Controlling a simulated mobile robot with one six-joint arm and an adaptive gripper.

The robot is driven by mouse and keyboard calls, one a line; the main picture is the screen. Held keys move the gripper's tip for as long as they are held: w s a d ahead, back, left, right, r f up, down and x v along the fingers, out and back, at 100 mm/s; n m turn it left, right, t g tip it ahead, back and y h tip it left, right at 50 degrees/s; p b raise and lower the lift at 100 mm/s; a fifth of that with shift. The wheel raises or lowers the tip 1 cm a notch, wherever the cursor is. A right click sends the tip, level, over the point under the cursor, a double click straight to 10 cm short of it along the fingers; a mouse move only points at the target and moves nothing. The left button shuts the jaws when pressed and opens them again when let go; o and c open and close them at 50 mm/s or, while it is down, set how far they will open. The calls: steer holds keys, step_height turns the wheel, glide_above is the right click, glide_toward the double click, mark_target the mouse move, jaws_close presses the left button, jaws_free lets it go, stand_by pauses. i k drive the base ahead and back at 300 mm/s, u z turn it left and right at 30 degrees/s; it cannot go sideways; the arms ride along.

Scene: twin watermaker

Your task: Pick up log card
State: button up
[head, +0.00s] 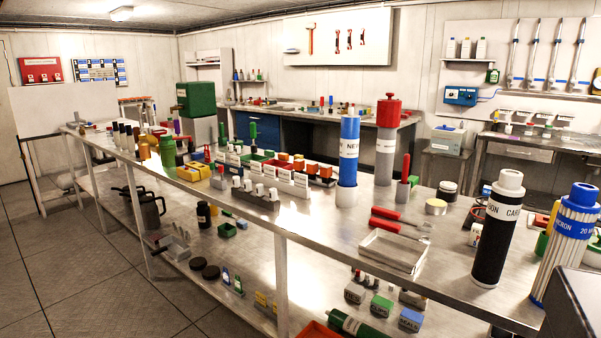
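I cannot pick out the log card for certain. Small white labelled cards or tags (285,174) stand in a row among small coloured bins at the middle of the long metal bench (330,232). Their print is too small to read, and I cannot tell whether one of them is the log card. A shallow, light-coloured tray (393,251) lies near the bench's front edge, and it looks empty. My gripper is not in view.
A blue-and-white cylinder (349,150), a grey cylinder with a red top (386,145), a black carbon cartridge (498,232) and a pleated blue-capped cartridge (567,240) stand tall on the bench. Red-handled tools (400,222) lie by the tray. Floor at left (60,270) is clear.

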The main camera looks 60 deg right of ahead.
mark_target(235, 160)
steer(key=u, duration=0.35)
steer(key=k, duration=0.15)
steer(key=z, duration=2.35)
steer(key=k, duration=0.95)
steer(key=u, duration=0.2)
steer(key=i, duration=0.75)
steer(key=z, duration=0.05)
